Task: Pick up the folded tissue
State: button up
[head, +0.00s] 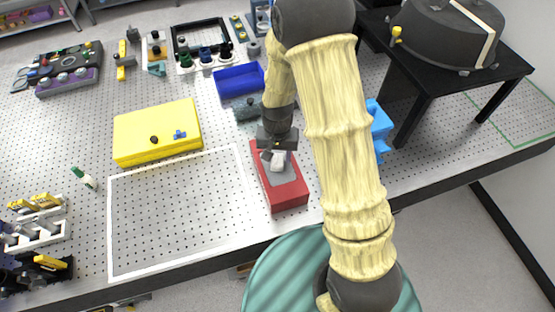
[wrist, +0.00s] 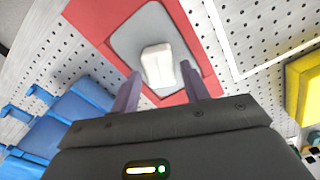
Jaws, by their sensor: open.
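The folded tissue (wrist: 158,65) is a small white block-like piece lying on the grey top of a red box (wrist: 91,17). In the head view the tissue (head: 277,159) shows just below my gripper, partly hidden by it. The red box (head: 290,199) stands on the perforated table. My gripper (wrist: 162,88) is open, with one finger on each side of the near end of the tissue in the wrist view. I cannot tell whether the fingers touch it. In the head view my gripper (head: 277,150) hangs over the far half of the red box.
A blue tray (head: 239,80) stands behind the red box. A yellow case (head: 158,132) and a white outlined area (head: 180,220) lie to the left. A blue holder (head: 379,128) and a black stand (head: 450,75) are to the right. The outlined area is clear.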

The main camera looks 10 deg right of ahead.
jog(key=shift+f+p, duration=0.3)
jog(key=shift+f, duration=1)
jog(key=shift+w, duration=0.15)
jog(key=shift+d, duration=0.1)
jog(key=shift+c, duration=0.4)
jog(key=shift+s, duration=0.2)
jog(key=c, duration=0.7)
jog(key=shift+r, duration=0.15)
